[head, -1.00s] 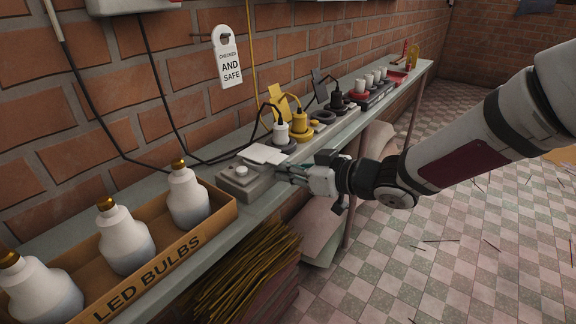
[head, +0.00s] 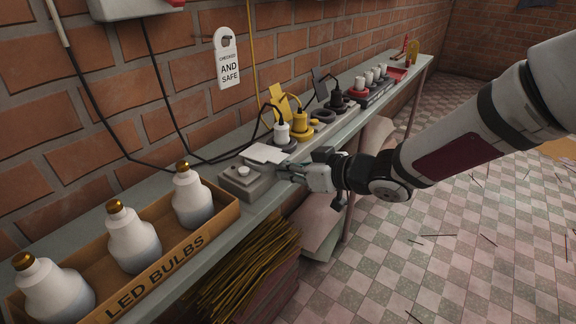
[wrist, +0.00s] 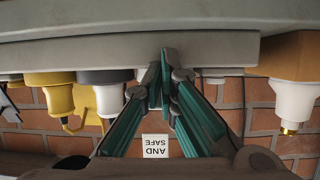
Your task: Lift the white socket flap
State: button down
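The white socket flap (head: 264,153) is a flat pale plate lying nearly level over the near socket on the grey strip (head: 247,184), behind a round white knob (head: 244,171). My gripper (head: 283,170) is at the front side of the strip, close beside and slightly below the flap. Whether its tips touch the flap cannot be told. In the wrist view the teal-lined fingers (wrist: 160,78) converge with their tips together, and nothing shows between them. The flap cannot be made out clearly in the wrist view.
A white plug (head: 282,132), a yellow plug (head: 301,122) and a black plug (head: 337,100) stand farther along the bench. A cardboard box (head: 165,267) of bulbs stands at the near left. A brick wall (head: 180,85) runs behind. Open floor (head: 440,250) lies right.

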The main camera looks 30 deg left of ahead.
aim_at(267, 156)
jog(key=a+r+p, duration=0.1)
jog(key=r, duration=0.2)
jog(key=a+r+y, duration=0.1)
jog(key=a+r, duration=0.1)
jog(key=r, duration=0.1)
jog(key=s+a+r+n+y+p, duration=0.1)
jog(key=r, duration=0.2)
jog(key=shift+a+g+p, duration=0.3)
jog(key=shift+p, duration=0.05)
jog(key=shift+a+r, duration=0.15)
jog(key=shift+a, duration=0.15)
jog(key=shift+w+p, duration=0.1)
jog(key=shift+p, duration=0.4)
jog(key=shift+r+p, duration=0.6)
jog(key=shift+w+f, duration=0.5)
jog(key=shift+f, duration=0.15)
jog(key=shift+a, duration=0.1)
jog(key=shift+w+a+r+p, duration=0.1)
jog(key=shift+a+r+p, duration=0.15)
jog(key=shift+a, duration=0.5)
jog(key=shift+a+r+p, duration=0.2)
jog(key=shift+a, duration=0.55)
